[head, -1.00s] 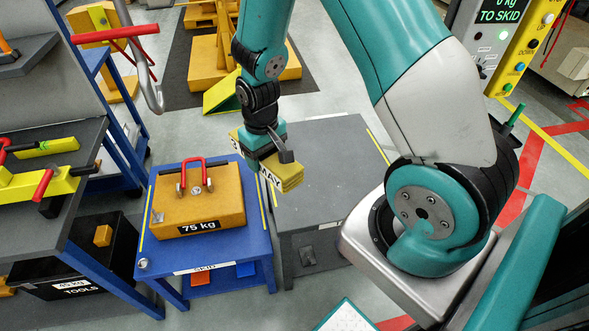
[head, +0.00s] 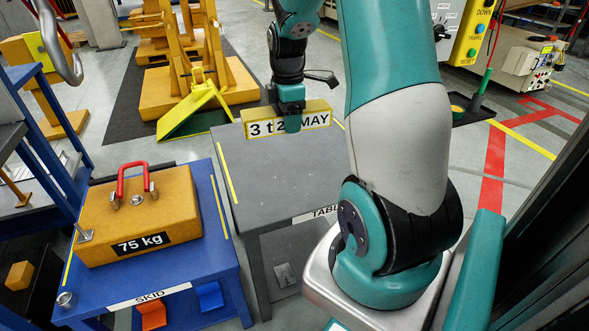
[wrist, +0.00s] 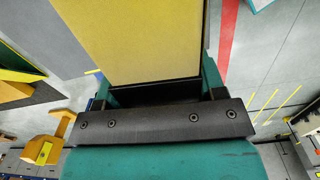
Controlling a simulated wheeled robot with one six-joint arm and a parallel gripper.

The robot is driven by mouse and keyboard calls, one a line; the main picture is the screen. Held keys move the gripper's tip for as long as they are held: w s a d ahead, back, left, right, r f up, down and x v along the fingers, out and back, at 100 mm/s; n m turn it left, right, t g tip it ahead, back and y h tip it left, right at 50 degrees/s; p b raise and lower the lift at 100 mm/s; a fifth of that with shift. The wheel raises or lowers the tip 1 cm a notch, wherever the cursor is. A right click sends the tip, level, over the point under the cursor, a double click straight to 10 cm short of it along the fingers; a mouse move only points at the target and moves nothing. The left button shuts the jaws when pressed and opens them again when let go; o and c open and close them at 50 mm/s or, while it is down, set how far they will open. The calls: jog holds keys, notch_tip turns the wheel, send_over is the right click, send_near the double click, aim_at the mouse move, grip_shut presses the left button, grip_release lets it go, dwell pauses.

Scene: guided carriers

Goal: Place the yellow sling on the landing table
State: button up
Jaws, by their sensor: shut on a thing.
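The yellow sling (head: 318,113) is a folded yellow block with a white label reading "3 t" and "MAY". It also shows large in the wrist view (wrist: 130,40). My gripper (head: 291,122) points down and is shut on the sling, hiding part of its label; its jaws (wrist: 155,92) flank the sling in the wrist view. The landing table (head: 275,185) is the grey table with a partly hidden "TABLE" sign. The sling appears at the table's far edge in the picture; I cannot tell how high it is above the top. The visible tabletop is bare.
The blue skid table (head: 205,270) stands close on the left, bearing an orange 75 kg weight (head: 140,215) with a red handle. A yellow stand and a green-yellow ramp (head: 195,110) are behind. A yellow button panel (head: 470,35) is at upper right.

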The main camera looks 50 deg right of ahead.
aim_at(296, 188)
jog(key=shift+s+d+f+n+b, duration=0.4)
jog(key=shift+s+d+f+b, duration=0.05)
jog(key=shift+d, duration=0.25)
jog(key=shift+s+d+f, duration=0.1)
jog(key=shift+f, duration=0.25)
notch_tip(296, 188, down, 19)
jog(key=b, duration=0.3)
jog(key=shift+b, duration=0.3)
jog(key=shift+f, duration=0.1)
jog(key=o, duration=1.6)
